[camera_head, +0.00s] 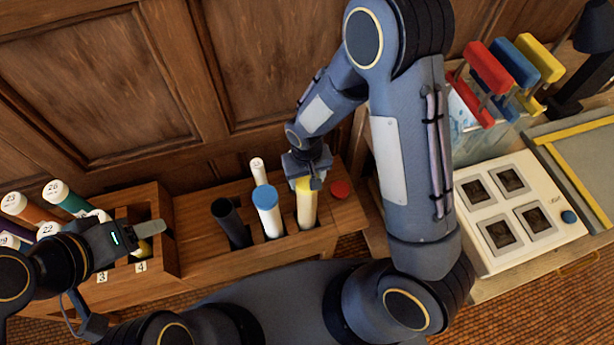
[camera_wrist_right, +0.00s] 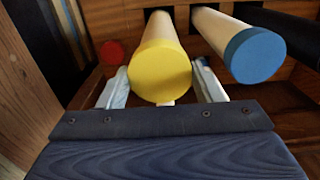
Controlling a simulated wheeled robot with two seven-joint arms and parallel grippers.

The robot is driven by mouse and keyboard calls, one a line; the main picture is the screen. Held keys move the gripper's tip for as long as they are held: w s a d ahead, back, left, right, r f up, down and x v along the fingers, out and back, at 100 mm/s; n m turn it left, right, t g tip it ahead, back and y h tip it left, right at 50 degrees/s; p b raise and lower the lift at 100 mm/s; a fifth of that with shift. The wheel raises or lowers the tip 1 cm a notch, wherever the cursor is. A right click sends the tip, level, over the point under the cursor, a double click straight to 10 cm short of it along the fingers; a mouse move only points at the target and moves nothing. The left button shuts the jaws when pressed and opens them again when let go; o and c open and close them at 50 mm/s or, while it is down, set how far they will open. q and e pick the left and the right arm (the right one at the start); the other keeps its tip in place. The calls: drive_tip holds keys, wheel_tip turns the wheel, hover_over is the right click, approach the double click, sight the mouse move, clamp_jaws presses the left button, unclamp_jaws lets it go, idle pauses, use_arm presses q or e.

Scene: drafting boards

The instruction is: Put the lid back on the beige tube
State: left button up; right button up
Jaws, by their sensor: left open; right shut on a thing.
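The beige tube (camera_head: 307,212) stands in a slot of the wooden rack, and it also shows in the right wrist view (camera_wrist_right: 160,28). A yellow lid (camera_wrist_right: 161,72) is at its top end, in line with it; whether it is fully seated I cannot tell. My right gripper (camera_head: 308,184) is shut on the yellow lid from above, with one finger on each side of it in the right wrist view. In the head view the gripper partly hides the lid. My left gripper (camera_head: 140,230) is open over the left rack, far from the beige tube.
A blue-capped white tube (camera_head: 268,212) stands close left of the beige tube, then a dark tube (camera_head: 230,220). A white-capped tube (camera_head: 257,168) is behind. A red cap (camera_head: 340,189) is at the right. Several numbered tubes (camera_head: 58,192) crowd the left rack.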

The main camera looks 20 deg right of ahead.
idle(0.6)
idle(0.3)
drive_tip(key=o, duration=1.4)
drive_tip(key=shift+c, duration=0.2)
drive_tip(key=shift+r+p, duration=2.35)
drive_tip(key=shift+r, duration=1.15)
clamp_jaws()
